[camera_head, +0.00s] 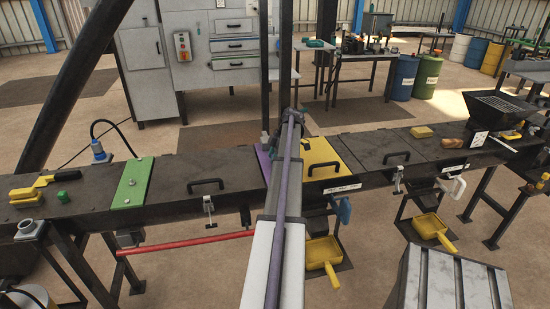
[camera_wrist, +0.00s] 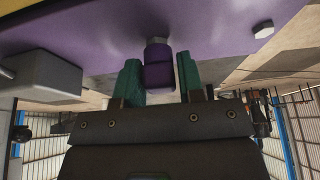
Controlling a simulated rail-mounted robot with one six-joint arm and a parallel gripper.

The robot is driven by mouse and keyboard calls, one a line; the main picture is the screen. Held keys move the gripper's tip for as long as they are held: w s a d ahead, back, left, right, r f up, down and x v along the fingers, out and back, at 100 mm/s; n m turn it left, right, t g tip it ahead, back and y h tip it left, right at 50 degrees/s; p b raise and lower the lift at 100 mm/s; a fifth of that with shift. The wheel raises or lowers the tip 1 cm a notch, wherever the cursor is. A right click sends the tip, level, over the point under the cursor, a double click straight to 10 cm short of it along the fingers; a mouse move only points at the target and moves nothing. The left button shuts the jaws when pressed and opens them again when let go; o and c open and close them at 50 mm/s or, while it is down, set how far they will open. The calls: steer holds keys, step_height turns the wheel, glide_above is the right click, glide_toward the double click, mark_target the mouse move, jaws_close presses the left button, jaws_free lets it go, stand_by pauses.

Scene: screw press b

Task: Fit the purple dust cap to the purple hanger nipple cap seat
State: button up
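A narrow gap shows at the right finger, and contact at the left finger is unclear. In the head view, the purple plate (camera_head: 263,163) shows beside my arm on the dark bench. The cap, nipple and fingertips are hidden there.
A grey block (camera_wrist: 45,75) sits close to the left finger in the wrist view. A bolt head (camera_wrist: 263,31) is on the purple surface. On the bench are a yellow plate (camera_head: 322,158), a black handle (camera_head: 206,184) and a green plate (camera_head: 133,183).

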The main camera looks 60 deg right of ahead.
steer(key=o, duration=0.4)
steer(key=p+v, duration=1)
steer(key=shift+r, duration=0.4)
steer(key=shift+d, duration=0.1)
